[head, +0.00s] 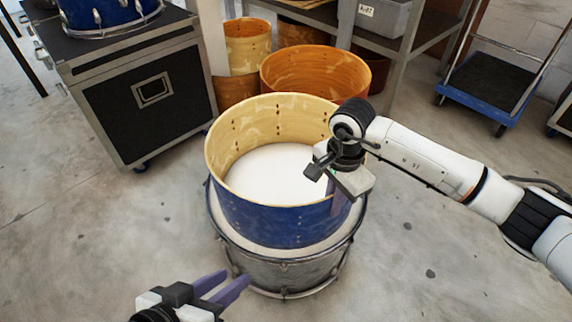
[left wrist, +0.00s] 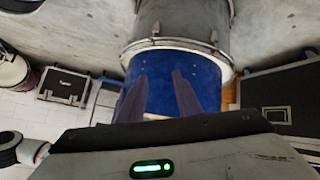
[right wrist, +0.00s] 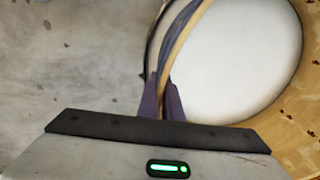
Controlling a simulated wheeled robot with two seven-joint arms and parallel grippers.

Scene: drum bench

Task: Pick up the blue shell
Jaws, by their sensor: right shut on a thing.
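The blue shell (head: 265,222) is an open drum shell with a blue outside and bare wood inside. It is upright on the white head of a grey drum (head: 285,270); I cannot tell whether its lower edge touches all round. My right gripper (head: 337,198) is shut on the shell's right wall, one finger inside and one outside. The right wrist view shows the wall between the fingers (right wrist: 162,98). My left gripper (head: 237,283) is open and empty, in front of the shell and to its left. In the left wrist view, the blue wall (left wrist: 207,88) lies beyond its parted fingers (left wrist: 160,85).
Wooden shells (head: 315,72) stand close behind. A black case (head: 140,100) with a blue drum (head: 105,14) on top is at the left. A metal shelf (head: 410,30) and a blue cart (head: 490,85) are at the back right. The floor at both sides is clear.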

